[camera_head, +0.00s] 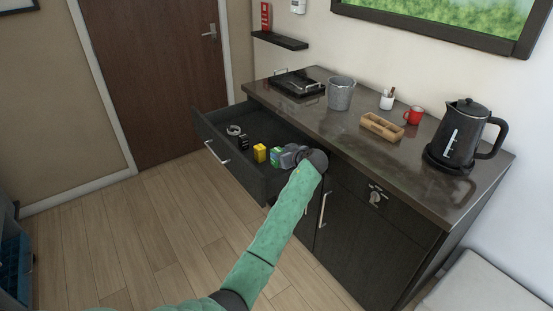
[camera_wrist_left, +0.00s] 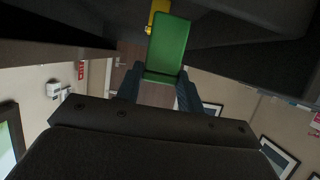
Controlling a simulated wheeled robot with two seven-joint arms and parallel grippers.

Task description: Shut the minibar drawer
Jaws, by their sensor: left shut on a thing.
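The minibar drawer (camera_head: 240,174) is pulled open from the dark cabinet, and its front handle (camera_head: 216,153) faces the floor area at the left. My left gripper (camera_head: 284,156) is down at the drawer's right part. It is shut on a green box (camera_head: 275,155), which also shows between the fingers in the left wrist view (camera_wrist_left: 168,48). A yellow box (camera_head: 260,153) stands in the drawer just left of the green one. A dark round item with a pale band (camera_head: 234,130) lies farther left inside. My right gripper is out of view.
The countertop (camera_head: 350,150) above carries a black tray (camera_head: 298,83), a metal bucket (camera_head: 341,93), a wooden organizer (camera_head: 382,126), a cup with sticks (camera_head: 387,101), a red mug (camera_head: 413,115) and a black kettle (camera_head: 458,135). The wooden floor (camera_head: 150,220) before the drawer is clear.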

